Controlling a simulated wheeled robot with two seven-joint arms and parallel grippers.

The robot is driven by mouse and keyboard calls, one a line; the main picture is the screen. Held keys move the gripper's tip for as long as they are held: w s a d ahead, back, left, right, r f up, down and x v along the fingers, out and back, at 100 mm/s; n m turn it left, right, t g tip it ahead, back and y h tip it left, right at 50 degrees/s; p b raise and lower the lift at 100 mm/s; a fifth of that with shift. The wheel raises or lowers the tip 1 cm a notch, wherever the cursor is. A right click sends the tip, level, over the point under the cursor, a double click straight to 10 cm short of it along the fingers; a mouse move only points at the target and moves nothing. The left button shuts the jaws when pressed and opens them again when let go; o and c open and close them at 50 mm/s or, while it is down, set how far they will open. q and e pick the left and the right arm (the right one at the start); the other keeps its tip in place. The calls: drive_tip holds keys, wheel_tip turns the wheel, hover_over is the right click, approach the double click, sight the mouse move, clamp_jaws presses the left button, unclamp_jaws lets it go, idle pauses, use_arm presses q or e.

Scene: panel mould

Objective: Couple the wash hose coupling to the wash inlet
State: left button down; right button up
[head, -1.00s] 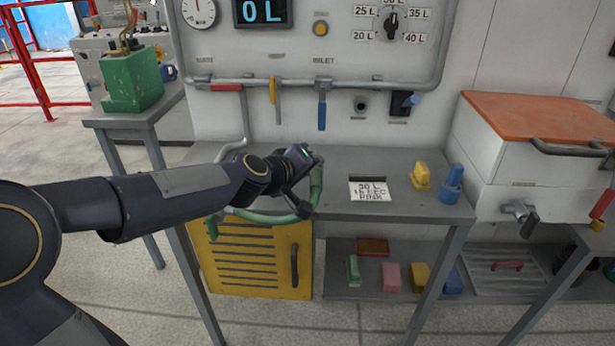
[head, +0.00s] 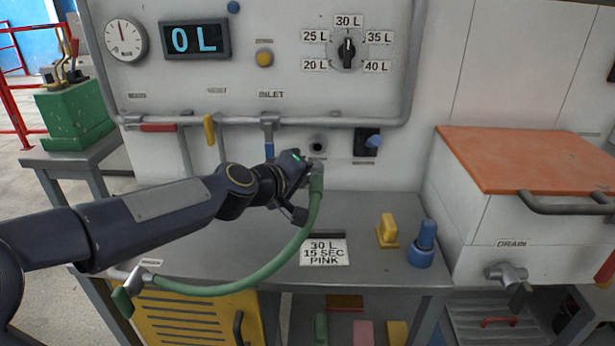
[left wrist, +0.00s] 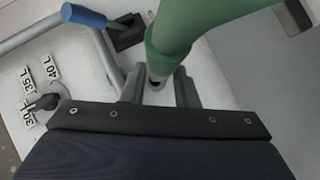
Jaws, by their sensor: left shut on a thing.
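The wash inlet (head: 318,146) is a dark round port on the white panel, right of the INLET label. My left gripper (head: 309,174) is shut on the grey wash hose coupling (head: 317,172), just below and in front of the inlet in the head view. The green hose (head: 290,254) hangs from the coupling and curves left to a fitting at the bench's left edge. In the left wrist view the hose (left wrist: 188,22) rises past the fingers (left wrist: 160,92) and hides most of the coupling. I cannot tell whether coupling and inlet touch. My right gripper is out of view.
A blue-handled valve (head: 367,142) sits just right of the inlet, and a blue lever (head: 269,149) hangs to its left. A card (head: 324,252), a yellow block (head: 387,231) and a blue part (head: 424,243) are on the grey bench (head: 370,208). An orange-lidded box (head: 530,158) stands right.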

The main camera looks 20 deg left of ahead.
use_arm(q)
drive_tip(key=shift+r, duration=0.1)
drive_tip(key=shift+s, duration=0.15)
drive_tip(key=shift+r, duration=0.1)
drive_tip(key=shift+w, duration=0.35)
drive_tip(key=shift+w+a+p, duration=0.2)
drive_tip(key=shift+w+a, duration=0.05)
drive_tip(key=shift+w, duration=0.6)
drive_tip(key=shift+w+a+p, duration=0.2)
drive_tip(key=shift+w, duration=0.6)
drive_tip(key=shift+w+a+p, duration=0.2)
drive_tip(key=shift+w+a, duration=0.05)
drive_tip(key=shift+w, duration=0.6)
drive_tip(key=shift+b, duration=0.3)
drive_tip(key=shift+w+a+p, duration=0.25)
drive_tip(key=shift+w+p, duration=0.05)
drive_tip(key=shift+w, duration=0.65)
drive_tip(key=shift+w+a+p, duration=0.2)
drive_tip(key=shift+w+p, duration=0.05)
drive_tip(key=shift+w, duration=0.7)
